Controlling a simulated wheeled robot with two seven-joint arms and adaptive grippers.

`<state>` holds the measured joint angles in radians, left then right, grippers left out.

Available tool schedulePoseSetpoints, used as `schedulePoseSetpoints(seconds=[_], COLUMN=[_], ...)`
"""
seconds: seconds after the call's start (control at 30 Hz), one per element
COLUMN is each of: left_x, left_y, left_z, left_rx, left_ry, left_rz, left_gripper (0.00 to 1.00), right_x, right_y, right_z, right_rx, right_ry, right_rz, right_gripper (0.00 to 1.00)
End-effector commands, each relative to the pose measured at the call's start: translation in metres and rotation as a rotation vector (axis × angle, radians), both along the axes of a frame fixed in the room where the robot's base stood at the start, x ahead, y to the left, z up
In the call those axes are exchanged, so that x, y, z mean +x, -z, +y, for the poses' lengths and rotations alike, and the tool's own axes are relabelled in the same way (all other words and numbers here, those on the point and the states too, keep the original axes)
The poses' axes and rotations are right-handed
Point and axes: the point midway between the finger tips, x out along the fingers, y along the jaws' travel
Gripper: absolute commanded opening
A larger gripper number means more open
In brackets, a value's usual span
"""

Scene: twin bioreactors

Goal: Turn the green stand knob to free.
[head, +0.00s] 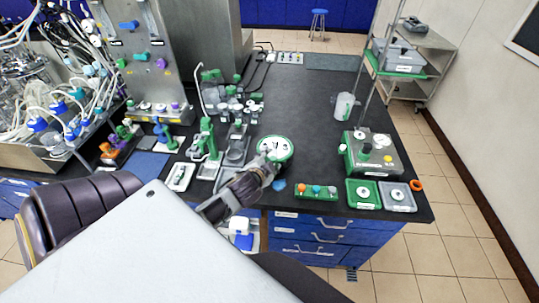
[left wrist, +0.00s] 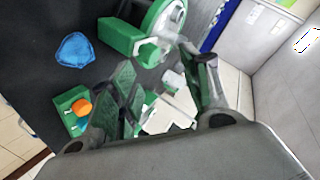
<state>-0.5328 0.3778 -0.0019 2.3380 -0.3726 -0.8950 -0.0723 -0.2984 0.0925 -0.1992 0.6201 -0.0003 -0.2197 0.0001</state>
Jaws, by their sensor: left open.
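A round white dial with a green rim (head: 275,148) lies near the front edge of the black bench; part of it also shows in the left wrist view (left wrist: 170,14). A green block (left wrist: 118,36) with a short rounded end sits beside that rim. I cannot tell for sure whether it is the green stand knob. My left gripper (head: 270,162) reaches over the near side of the dial. My right gripper is not in view.
Green stands (head: 206,140) rise left of the dial. A green block with coloured knobs (head: 317,191) lies to the right. A grey-green device (head: 375,153) and a white cup (head: 344,106) stand farther right. The bench's back middle is clear. A blue piece (left wrist: 75,50) lies near the gripper.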

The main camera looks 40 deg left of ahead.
Motion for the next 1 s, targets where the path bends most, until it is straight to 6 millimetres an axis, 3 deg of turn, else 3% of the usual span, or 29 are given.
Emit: schedulePoseSetpoints(seconds=[0.27, 0.5, 0.8, 1.0], left_x=[0.036, 0.056, 0.066, 0.066], left_y=[-0.084, -0.128, -0.168, -0.181], left_z=[0.01, 0.002, -0.026, -0.047], left_rx=[0.289, 0.521, 0.812, 1.004], left_ry=[0.18, 0.354, 0.609, 0.797], left_rz=[-0.24, -0.388, -0.531, -0.595], left_gripper=[0.47, 0.47, 0.47, 0.47], right_x=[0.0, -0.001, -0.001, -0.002], right_y=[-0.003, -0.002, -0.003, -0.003], right_z=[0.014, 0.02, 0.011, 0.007], right_rx=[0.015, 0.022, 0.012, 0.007], right_ry=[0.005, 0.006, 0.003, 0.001], right_rz=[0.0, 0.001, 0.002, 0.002], right_gripper=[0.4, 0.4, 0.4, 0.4])
